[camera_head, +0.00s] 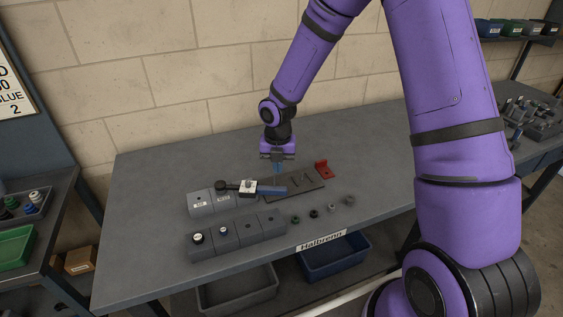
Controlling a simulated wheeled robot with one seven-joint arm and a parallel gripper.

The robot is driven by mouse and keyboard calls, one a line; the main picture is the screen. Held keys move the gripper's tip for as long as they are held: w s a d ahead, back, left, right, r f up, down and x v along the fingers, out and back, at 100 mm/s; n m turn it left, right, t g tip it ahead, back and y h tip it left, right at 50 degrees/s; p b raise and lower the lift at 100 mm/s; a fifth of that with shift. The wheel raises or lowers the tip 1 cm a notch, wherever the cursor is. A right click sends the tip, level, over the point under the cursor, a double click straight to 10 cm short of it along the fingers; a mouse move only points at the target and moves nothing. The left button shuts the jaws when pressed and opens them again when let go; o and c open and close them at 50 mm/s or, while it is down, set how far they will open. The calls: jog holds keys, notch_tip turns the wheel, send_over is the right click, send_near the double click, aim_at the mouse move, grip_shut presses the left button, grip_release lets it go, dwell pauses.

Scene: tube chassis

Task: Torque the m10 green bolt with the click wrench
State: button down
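A click wrench (270,190) with a blue handle and a black-and-white head lies sideways on the bench, its head by the grey labelled blocks. My gripper (278,164) points down just behind and above the blue handle. A small blue bit shows beneath its fingers; I cannot tell what it is or whether the fingers hold anything. A dark plate (310,184) lies to the right of the wrench.
A row of grey blocks (236,239), some with round pieces, stands at the front. A red bracket (322,168) is at the plate's back right. The grey bench (147,243) is bare at left. Bins (336,255) sit below; side benches stand left and right.

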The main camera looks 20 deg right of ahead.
aim_at(279, 189)
jog(key=shift+f, duration=2.85)
jog(key=shift+s+a, duration=0.45)
jog(key=shift+s, duration=0.45)
jog(key=shift+s+a, duration=0.4)
jog(key=shift+s, duration=0.45)
jog(key=shift+s+a, duration=0.45)
jog(key=shift+s, duration=0.45)
dwell(1.8)
jog(key=shift+w+d, duration=0.7)
